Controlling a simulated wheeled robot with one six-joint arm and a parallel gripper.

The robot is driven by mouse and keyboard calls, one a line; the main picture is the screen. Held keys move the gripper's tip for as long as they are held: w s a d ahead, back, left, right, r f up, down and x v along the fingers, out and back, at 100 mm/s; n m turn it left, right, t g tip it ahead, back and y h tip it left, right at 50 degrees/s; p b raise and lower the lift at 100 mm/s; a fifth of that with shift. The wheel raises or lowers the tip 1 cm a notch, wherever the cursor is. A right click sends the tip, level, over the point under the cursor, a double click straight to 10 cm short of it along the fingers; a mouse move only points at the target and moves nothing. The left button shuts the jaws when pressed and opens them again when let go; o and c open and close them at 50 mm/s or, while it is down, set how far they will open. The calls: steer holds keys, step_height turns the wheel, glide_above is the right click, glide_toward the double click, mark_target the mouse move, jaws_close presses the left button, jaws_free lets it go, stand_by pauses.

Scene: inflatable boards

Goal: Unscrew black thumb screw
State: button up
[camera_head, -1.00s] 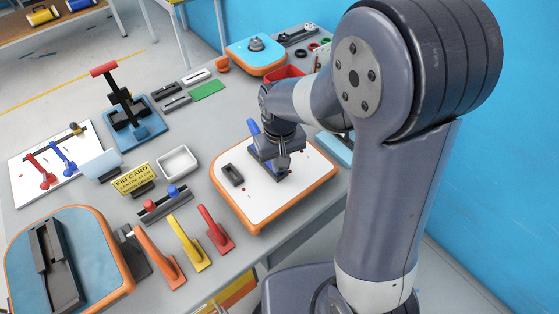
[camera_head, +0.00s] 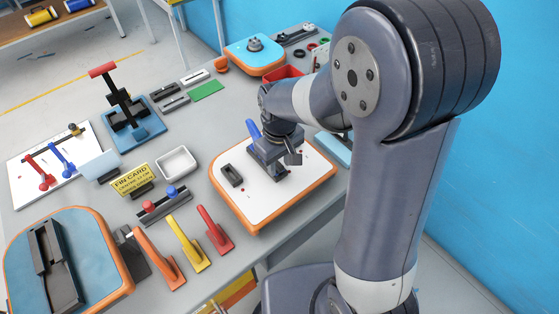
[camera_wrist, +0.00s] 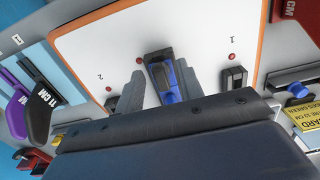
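A white board with an orange rim (camera_head: 240,208) lies on the table, and my gripper (camera_head: 278,162) is low over it. In the wrist view the gripper's two grey fingers (camera_wrist: 160,84) are spread apart. A blue fin (camera_wrist: 165,92) in a dark base shows between them; whether a finger touches it is unclear. The fin's blue tip (camera_head: 253,129) also shows in the head view, behind the gripper. A small black fin box (camera_wrist: 235,79) stands to the right, near the red dot marked 1. I cannot make out the black thumb screw for certain.
Red, yellow and orange fins (camera_head: 189,243) stand left of the board, with a yellow fin card (camera_head: 133,179) and a white tray (camera_head: 178,164) behind them. A blue board (camera_head: 80,230) lies front left. A blue stand with a red-handled lever (camera_head: 125,108) is farther back.

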mark_target(280, 165)
step_height(280, 165, up, 11)
stand_by(0.7)
steer(key=shift+f, duration=0.2)
step_height(280, 165, down, 11)
steer(key=shift+r, duration=0.1)
steer(key=shift+r+m, duration=0.1)
steer(key=shift+m, duration=1)
